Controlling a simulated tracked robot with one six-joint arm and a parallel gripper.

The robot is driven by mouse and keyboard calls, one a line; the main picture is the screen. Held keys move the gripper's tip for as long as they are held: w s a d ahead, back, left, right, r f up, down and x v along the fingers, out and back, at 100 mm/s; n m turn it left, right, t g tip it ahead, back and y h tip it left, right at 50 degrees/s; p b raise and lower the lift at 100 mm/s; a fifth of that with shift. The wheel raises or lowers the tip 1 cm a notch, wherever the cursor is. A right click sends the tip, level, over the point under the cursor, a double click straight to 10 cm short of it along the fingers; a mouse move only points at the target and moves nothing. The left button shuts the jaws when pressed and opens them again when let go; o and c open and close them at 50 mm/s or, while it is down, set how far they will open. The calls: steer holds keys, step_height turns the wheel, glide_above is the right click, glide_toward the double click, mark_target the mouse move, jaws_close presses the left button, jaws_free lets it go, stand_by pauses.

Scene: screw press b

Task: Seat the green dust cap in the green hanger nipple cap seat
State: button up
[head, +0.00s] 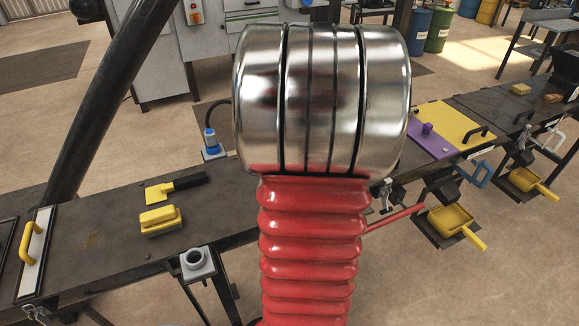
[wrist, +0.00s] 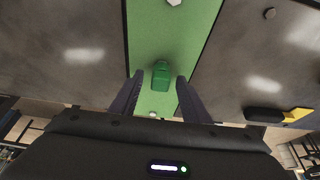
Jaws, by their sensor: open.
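In the wrist view a small green part (wrist: 161,75) with a rounded block shape stands on a green panel (wrist: 150,40). I cannot tell whether it is the dust cap or the nipple with the cap seat. My gripper (wrist: 160,80) is open, with one finger on each side of this part, and I see no contact. No other green cap or nipple shows clearly. In the head view the green panel and my gripper are not visible; a large chrome and red body blocks the middle.
A yellow scraper with a black handle (head: 178,187) and a yellow block (head: 159,220) lie on the dark bench. A grey ring fitting (head: 196,260) sits at its front edge. A yellow and purple panel (head: 440,125) and yellow pans (head: 452,221) are right. A small bolt (wrist: 173,2) is on the green panel.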

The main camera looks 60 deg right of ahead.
steer(key=v, duration=1.3)
steer(key=shift+s+r, duration=0.15)
steer(key=shift+r, duration=0.2)
stand_by(0.6)
